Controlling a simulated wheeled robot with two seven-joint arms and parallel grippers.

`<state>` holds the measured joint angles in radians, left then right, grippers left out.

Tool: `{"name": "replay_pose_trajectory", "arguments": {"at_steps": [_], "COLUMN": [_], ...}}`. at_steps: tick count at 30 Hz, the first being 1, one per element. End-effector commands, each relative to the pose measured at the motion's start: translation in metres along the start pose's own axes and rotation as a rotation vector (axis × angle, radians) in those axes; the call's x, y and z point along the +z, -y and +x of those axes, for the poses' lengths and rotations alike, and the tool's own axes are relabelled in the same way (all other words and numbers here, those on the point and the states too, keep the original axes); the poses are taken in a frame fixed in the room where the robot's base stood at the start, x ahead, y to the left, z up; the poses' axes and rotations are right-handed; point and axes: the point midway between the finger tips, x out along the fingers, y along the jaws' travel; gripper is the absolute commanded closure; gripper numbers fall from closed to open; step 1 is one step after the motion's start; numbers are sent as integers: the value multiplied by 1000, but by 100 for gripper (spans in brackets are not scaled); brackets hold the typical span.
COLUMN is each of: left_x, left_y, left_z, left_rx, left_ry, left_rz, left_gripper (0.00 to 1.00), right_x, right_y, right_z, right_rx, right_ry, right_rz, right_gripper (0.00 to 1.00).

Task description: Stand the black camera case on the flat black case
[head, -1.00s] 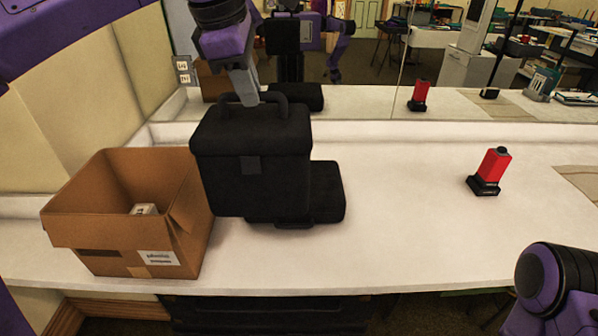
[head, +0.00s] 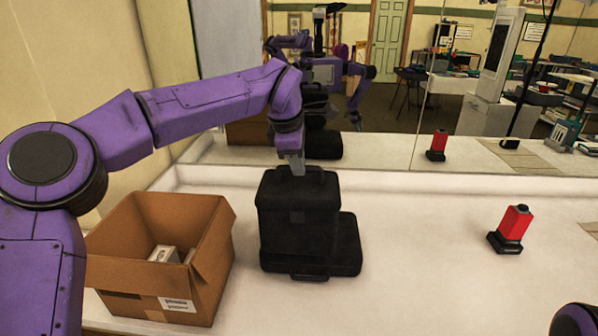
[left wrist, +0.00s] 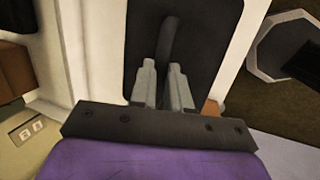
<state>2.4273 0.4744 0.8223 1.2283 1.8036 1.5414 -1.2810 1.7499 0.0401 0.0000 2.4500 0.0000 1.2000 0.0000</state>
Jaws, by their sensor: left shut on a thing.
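The black camera case (head: 298,222) is upright, a boxy case with a top handle. My left gripper (head: 292,168) is above it, shut on its handle; the left wrist view shows the fingers (left wrist: 161,72) closed at the dark handle (left wrist: 170,38). The flat black case (head: 348,245) lies on the white counter. The camera case is over its left part, and the flat case's front edge shows just below. I cannot tell whether the two touch. My right gripper is out of view.
An open cardboard box (head: 210,262) with small pale items inside stands left of the cases. A red and black object (head: 512,228) stands on the white counter (head: 420,255) to the right. The counter between is clear. A mirror (head: 385,140) rises behind.

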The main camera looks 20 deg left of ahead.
Motion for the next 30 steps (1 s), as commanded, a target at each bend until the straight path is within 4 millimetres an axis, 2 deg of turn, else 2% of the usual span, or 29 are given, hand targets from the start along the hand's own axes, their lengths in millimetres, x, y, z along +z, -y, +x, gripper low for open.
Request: {"name": "replay_pose_trajectory", "arguments": {"at_steps": [5,10,23,24,26,30], "left_x": [1,-4,-5,-5,-5,-5], "left_y": [-7,1,3,4,4,4], "left_z": [15,38,45,46,46,46], "left_rx": [1,2,3,1,1,1], "left_ry": [1,0,2,0,0,0], "left_rz": [1,1,0,0,0,0], "left_gripper": [100,100,100,74,58,58], "right_x": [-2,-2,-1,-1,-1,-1], "right_y": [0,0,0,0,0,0], "right_z": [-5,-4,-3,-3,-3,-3], "right_rx": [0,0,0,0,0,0], "right_ry": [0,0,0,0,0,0], "right_rz": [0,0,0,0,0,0], "right_gripper": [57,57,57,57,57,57]}}
